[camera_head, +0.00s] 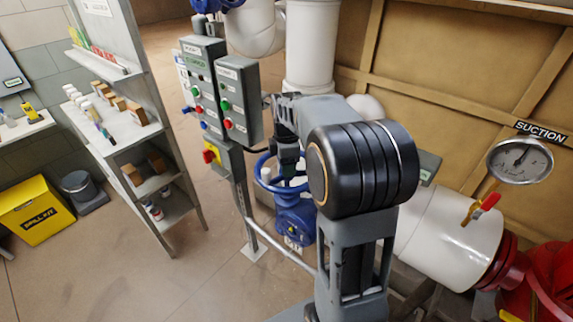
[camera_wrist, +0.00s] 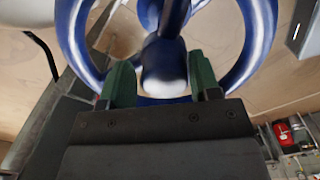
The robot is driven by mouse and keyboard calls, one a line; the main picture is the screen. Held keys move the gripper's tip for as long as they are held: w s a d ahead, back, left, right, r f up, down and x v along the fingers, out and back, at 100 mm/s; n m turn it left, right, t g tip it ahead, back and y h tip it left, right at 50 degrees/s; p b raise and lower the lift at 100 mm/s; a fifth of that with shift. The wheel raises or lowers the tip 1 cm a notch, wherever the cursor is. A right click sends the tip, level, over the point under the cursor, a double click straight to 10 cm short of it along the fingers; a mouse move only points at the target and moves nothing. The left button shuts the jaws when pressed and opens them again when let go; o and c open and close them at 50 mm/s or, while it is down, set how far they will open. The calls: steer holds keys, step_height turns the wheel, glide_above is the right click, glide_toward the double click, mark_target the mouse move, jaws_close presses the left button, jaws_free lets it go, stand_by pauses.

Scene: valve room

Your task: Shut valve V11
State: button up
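A blue handwheel valve (camera_head: 295,215) stands behind my arm in the head view. A small tag on its body is too small to read surely, so I cannot confirm it is V11. The left part of its wheel rim (camera_head: 263,172) shows; my arm covers much of the rest. In the wrist view the blue wheel (camera_wrist: 232,75) fills the top, with spokes meeting at a pale-ended hub (camera_wrist: 163,68). My gripper (camera_wrist: 163,80) is open, its two green-padded fingers apart on either side of the hub. I cannot tell whether they touch it.
Grey control boxes (camera_head: 238,98) with buttons stand just left of the valve. A white pipe (camera_head: 450,225), a suction gauge (camera_head: 520,160) and a small red-handled valve (camera_head: 485,205) are at the right.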

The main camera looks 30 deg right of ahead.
steer(key=shift+s+a+f, duration=0.1)
steer(key=shift+s+f, duration=0.25)
steer(key=shift+f, duration=0.05)
steer(key=c, duration=0.5)
steer(key=m, duration=0.4)
steer(key=shift+m+p, duration=0.3)
steer(key=m, duration=0.7)
steer(key=shift+p, duration=0.4)
steer(key=m, duration=0.4)
steer(key=shift+m, duration=0.3)
steer(key=m, duration=0.3)
steer(key=shift+m+p, duration=0.35)
steer(key=shift+m, duration=0.05)
steer(key=m, duration=0.4)
steer(key=shift+m, duration=0.3)
steer(key=m, duration=0.4)
steer(key=shift+p, duration=0.35)
steer(key=m, duration=0.4)
steer(key=shift+m, duration=0.4)
